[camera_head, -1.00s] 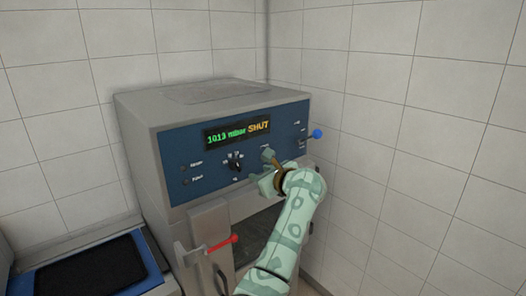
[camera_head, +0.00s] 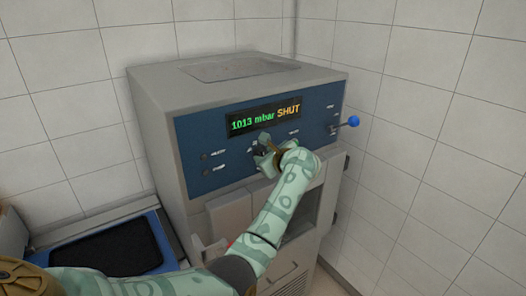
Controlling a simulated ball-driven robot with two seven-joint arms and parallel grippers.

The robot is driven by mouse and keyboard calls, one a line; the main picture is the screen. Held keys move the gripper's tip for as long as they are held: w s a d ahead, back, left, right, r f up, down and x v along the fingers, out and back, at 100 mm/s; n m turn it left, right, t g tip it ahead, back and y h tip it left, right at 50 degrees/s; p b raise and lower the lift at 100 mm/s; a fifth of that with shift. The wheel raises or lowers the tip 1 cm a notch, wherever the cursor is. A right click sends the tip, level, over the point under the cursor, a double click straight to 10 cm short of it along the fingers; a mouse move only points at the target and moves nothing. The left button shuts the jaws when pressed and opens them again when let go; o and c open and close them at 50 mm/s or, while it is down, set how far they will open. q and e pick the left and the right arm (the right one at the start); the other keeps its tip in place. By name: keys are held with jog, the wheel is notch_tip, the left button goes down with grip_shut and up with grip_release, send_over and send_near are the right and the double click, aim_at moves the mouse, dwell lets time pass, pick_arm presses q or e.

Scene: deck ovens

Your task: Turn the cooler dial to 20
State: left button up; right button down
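The cooler is a grey steel cabinet with a blue control panel (camera_head: 200,140). Its display (camera_head: 263,118) reads "1013 mbar" in green and "SHUT" in orange. A black dial (camera_head: 254,156) sits on the panel below the display and is mostly hidden by my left gripper (camera_head: 263,152). The gripper's fingers are at the dial, one higher and one lower. I cannot tell whether they touch it or how far they are closed. The dial's pointer and scale cannot be read. My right gripper is not in view.
A blue-knobbed lever (camera_head: 353,121) sticks out at the panel's right end. Two small buttons (camera_head: 205,164) are at its left. A blue-edged unit with a black mat (camera_head: 110,250) stands at lower left. Tiled walls close off the back and right.

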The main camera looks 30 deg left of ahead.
pick_arm(q)
jog(key=shift+c, duration=0.8)
grip_shut()
